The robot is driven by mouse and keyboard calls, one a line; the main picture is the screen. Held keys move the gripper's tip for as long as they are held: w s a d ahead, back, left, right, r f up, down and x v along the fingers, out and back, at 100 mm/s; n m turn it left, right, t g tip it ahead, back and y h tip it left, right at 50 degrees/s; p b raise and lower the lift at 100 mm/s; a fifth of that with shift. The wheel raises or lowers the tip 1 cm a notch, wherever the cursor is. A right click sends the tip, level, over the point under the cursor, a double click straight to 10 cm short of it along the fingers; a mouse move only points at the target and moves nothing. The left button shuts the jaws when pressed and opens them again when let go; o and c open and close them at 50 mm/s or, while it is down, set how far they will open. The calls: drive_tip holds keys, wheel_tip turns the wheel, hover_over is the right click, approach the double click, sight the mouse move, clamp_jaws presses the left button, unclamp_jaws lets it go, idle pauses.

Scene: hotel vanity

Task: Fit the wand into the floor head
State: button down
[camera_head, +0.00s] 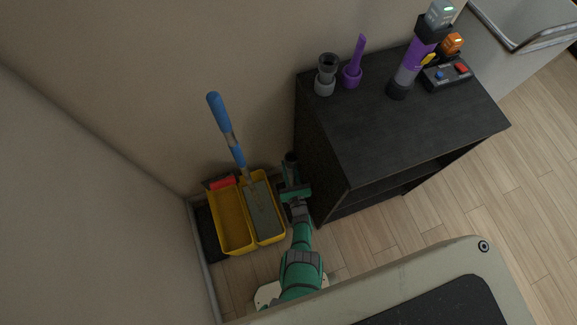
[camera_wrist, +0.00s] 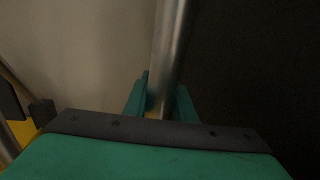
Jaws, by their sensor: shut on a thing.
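My gripper (camera_head: 295,180) is low in the narrow gap between the yellow bucket and the black cabinet. In the wrist view its green fingers (camera_wrist: 160,100) are shut on the wand (camera_wrist: 172,45), a shiny metal tube that runs up out of the top of the picture. In the head view the dark round end of the wand (camera_head: 291,157) shows just beyond the fingers, seen nearly end-on. The wand's lower end is hidden by my gripper and arm. I cannot make out the floor head in either view.
The yellow two-part bucket (camera_head: 233,226) with a blue-handled mop (camera_head: 226,125) stands close on the left. The black cabinet (camera_head: 400,130) is close on the right, bearing a grey nozzle (camera_head: 326,75), a purple nozzle (camera_head: 354,65), a purple handheld vacuum (camera_head: 413,62) and a button box (camera_head: 447,77).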

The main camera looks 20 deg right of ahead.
sight(291, 179)
drive_tip(key=shift+w+f, duration=0.15)
drive_tip(key=shift+f, duration=0.15)
idle(0.4)
drive_tip(key=shift+f, duration=0.1)
drive_tip(key=c, duration=1.4)
unclamp_jaws()
drive_tip(key=shift+a, duration=0.1)
drive_tip(key=shift+s, duration=0.3)
drive_tip(key=s, duration=0.7)
drive_tip(key=s+a, duration=0.1)
drive_tip(key=s, duration=0.2)
drive_tip(key=shift+s, duration=0.2)
